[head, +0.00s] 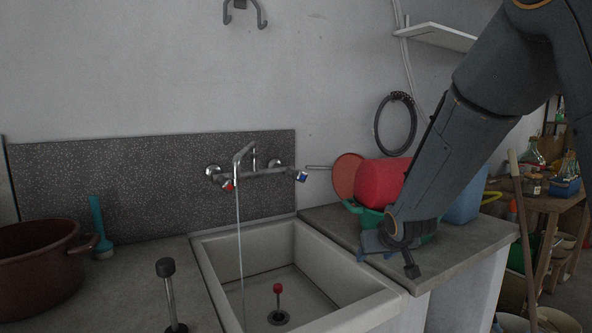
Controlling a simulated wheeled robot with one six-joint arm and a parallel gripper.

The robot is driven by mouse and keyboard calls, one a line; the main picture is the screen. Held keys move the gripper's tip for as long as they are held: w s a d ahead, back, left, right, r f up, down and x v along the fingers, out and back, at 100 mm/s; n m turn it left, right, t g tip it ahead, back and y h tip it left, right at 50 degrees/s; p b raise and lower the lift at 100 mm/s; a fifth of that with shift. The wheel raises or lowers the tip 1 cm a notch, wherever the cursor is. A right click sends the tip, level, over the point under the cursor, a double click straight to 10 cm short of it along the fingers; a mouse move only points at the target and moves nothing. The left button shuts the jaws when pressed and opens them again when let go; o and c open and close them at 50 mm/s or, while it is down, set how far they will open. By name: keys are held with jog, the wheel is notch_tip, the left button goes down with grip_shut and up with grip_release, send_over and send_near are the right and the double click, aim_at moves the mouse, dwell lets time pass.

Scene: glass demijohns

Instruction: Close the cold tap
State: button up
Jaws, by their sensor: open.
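The wall mixer (258,172) is chrome and set on the speckled splashback above the sink. Its cold tap (301,176), marked blue, is at the right end, and its hot tap (229,186), marked red, is at the left. A thin stream of water (240,245) runs from the spout into the sink. My gripper (388,258) is open and empty, to the right of and lower than the cold tap and apart from it. It hangs by the sink's right edge.
The pale sink (330,262) holds a red-topped plug (278,300). A red container (382,181) and a green basin (366,217) stand on the right counter, partly behind my arm. A brown pot (40,268) stands at left. Space before the mixer looks clear.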

jog(key=w+a+r+n+t+y+p, duration=0.1)
jog(key=w+a+r+t+y, duration=0.1)
jog(key=w+a+r, duration=0.35)
jog(key=w+a+r+n+t+y, duration=0.1)
jog(key=w+a+r+t, duration=0.15)
jog(key=w, duration=0.55)
jog(key=n+t+y+p, duration=0.1)
jog(key=n+t+y, duration=0.15)
jog(key=y, duration=0.35)
send_near(299, 175)
jog(key=shift+n+g, duration=0.35)
jog(key=shift+g, duration=0.15)
jog(key=w, duration=0.2)
jog(key=w+a, duration=0.1)
jog(key=w, duration=0.2)
jog(key=shift+w+a+f, duration=0.1)
jog(key=shift+w+a, duration=0.3)
jog(key=shift+p+x, duration=1.05)
jog(key=shift+x, duration=2.55)
